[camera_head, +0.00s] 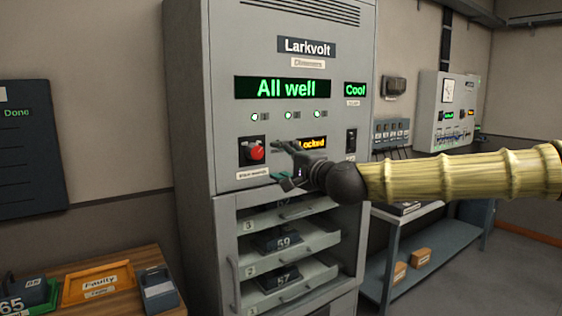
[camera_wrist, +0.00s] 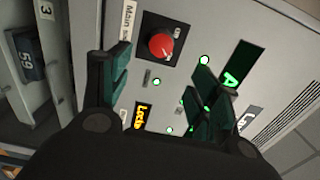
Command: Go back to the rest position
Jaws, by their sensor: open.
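My gripper (camera_head: 284,163) is open and empty in front of the grey Larkvolt dimmer cabinet (camera_head: 222,60), held by my arm reaching in from the right. Its fingers also frame the cabinet face in the wrist view (camera_wrist: 160,85). A red knob (camera_head: 257,153) sits on a black plate just left of the fingers in the head view; it also shows in the wrist view (camera_wrist: 161,46), beyond the fingers and apart from them. The main display (camera_head: 286,88) reads "All well" in green.
Pulled-out shelves (camera_head: 290,283) with numbered dark modules are below my gripper. A wooden table (camera_head: 125,296) with trays stands at lower left. A blue-grey bench (camera_head: 440,235) stands behind my arm at right. A dark board (camera_head: 30,150) hangs on the left wall.

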